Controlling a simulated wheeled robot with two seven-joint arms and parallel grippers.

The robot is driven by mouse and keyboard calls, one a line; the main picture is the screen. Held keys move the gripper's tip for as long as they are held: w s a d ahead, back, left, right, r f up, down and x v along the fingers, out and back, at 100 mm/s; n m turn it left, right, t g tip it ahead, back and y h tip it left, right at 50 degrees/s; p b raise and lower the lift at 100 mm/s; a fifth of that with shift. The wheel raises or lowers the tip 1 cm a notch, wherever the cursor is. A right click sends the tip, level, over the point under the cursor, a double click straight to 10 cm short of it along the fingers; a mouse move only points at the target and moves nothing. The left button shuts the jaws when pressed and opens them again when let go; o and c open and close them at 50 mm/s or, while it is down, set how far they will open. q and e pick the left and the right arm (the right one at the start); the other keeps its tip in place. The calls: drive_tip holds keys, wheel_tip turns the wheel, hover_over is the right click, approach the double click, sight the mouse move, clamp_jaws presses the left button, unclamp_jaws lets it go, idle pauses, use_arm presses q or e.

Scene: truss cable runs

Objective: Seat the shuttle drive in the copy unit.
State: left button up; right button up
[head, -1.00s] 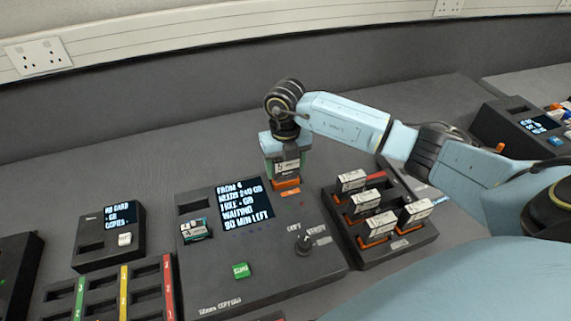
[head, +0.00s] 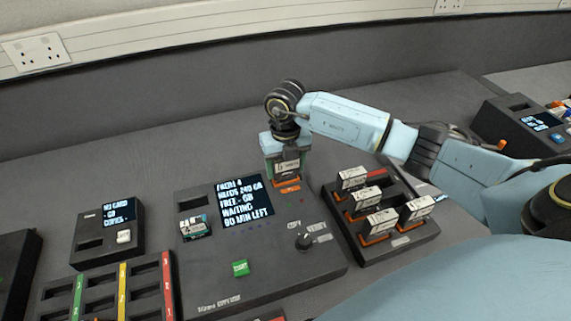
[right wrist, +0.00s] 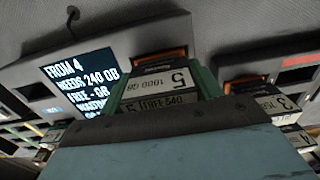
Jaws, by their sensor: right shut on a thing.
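The copy unit (head: 215,275) is the wide dark box in the middle of the head view. Its screen (head: 246,201) reads FROM 4, NEEDS 240 GB, FREE - GB, WAITING, 90 MIN LEFT. My right gripper (head: 286,168) points down over the unit's back right part. It is shut on the shuttle drive (right wrist: 160,84), whose label reads 5, 1000 GB and FREE 540. The drive's lower end is at the orange-edged bay (head: 287,184). I cannot tell how deep it sits. My left gripper is not in view.
A rack (head: 375,254) with several white-labelled drives stands close on the right. A small card unit (head: 108,235) and a tray with coloured strips (head: 124,290) are on the left. A card (head: 194,228), a green button (head: 240,268) and a knob (head: 303,240) are on the copy unit.

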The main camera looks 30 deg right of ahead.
drive_tip(key=shift+r, duration=0.1)
drive_tip(key=o, duration=1.3)
drive_tip(key=shift+o, duration=0.3)
drive_tip(key=shift+o, duration=0.8)
drive_tip(key=shift+r+p, duration=3)
drive_tip(key=shift+r, duration=0.75)
